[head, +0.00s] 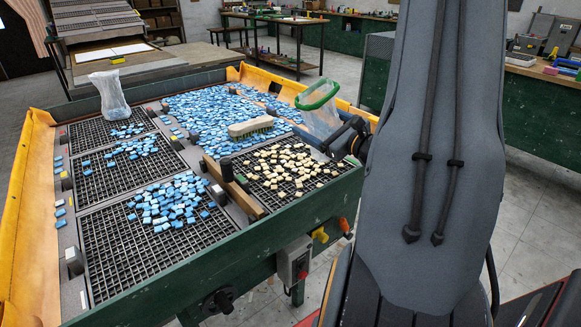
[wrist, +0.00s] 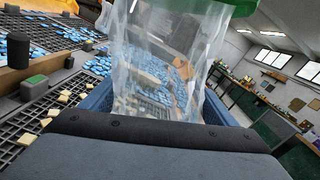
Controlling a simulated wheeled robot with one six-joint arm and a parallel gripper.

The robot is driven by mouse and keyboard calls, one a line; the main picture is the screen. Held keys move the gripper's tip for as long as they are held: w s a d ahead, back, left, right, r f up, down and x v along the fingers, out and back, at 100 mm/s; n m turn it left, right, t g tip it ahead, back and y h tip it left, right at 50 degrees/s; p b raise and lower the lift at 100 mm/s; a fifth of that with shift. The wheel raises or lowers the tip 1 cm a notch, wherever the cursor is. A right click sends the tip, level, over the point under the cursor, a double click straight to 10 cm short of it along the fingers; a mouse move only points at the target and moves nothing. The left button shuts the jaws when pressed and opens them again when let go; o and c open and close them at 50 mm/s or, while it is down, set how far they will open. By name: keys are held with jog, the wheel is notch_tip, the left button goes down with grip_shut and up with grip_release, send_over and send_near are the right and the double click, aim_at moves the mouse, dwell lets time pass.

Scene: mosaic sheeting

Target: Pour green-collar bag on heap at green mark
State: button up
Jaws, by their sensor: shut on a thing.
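The clear bag with the green collar (head: 318,93) is in my gripper (head: 340,135), above the right end of the sorting table. Its mouth is up and somewhat tilted. In the wrist view the clear bag (wrist: 150,60) fills the middle, with its green collar at the top edge. My gripper (wrist: 158,112) is shut on the bag's lower part. Whether the tiles seen through the film are inside is unclear. Cream tiles (head: 290,165) lie scattered on the right front grid below. A small green-topped block (wrist: 35,82) stands at that grid's edge.
Another clear bag (head: 110,97) stands at the back left grid. A brush (head: 250,126) lies by the blue tiles (head: 205,112). A wooden bar (head: 233,188) and black knob (head: 227,169) stand left of the cream tiles. Blue tiles (head: 168,202) lie on the left front grid.

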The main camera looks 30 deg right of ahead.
notch_tip(320, 180, up, 5)
jog(key=p, duration=0.3)
dwell(0.6)
dwell(0.8)
